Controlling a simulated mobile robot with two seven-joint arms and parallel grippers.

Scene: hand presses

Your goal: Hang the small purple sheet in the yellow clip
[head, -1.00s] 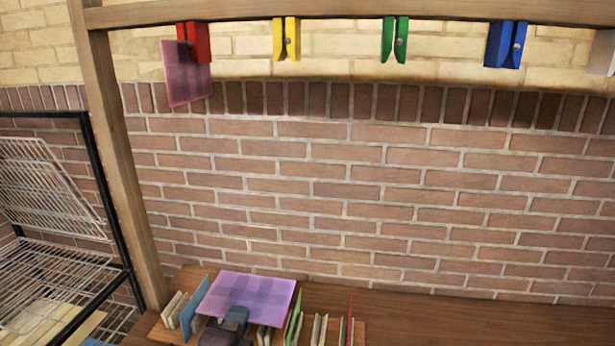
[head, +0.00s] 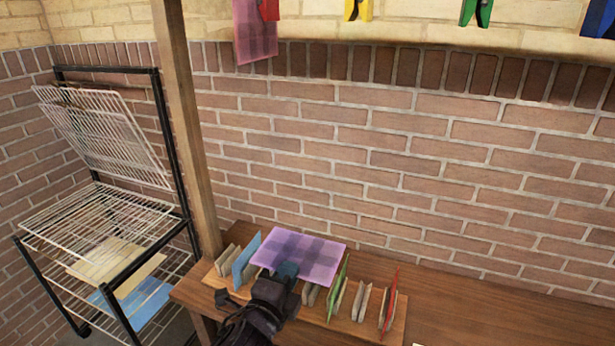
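A purple checked sheet (head: 305,253) is above the slotted wooden rack, lying nearly flat and tilted. My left gripper (head: 287,270) is at its near edge and looks shut on it; the fingertips overlap the sheet. The yellow clip (head: 357,9) hangs at the top of the view, its upper part cut off and nothing visible in it. My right gripper is not in view.
The wooden rack (head: 318,312) holds blue, green, red and beige pieces upright on the table (head: 470,305). A wooden post (head: 185,130) stands left of the rack. A wire drying rack (head: 95,210) is further left. Green (head: 476,12) and blue (head: 599,18) clips hang right. The table's right side looks mostly clear.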

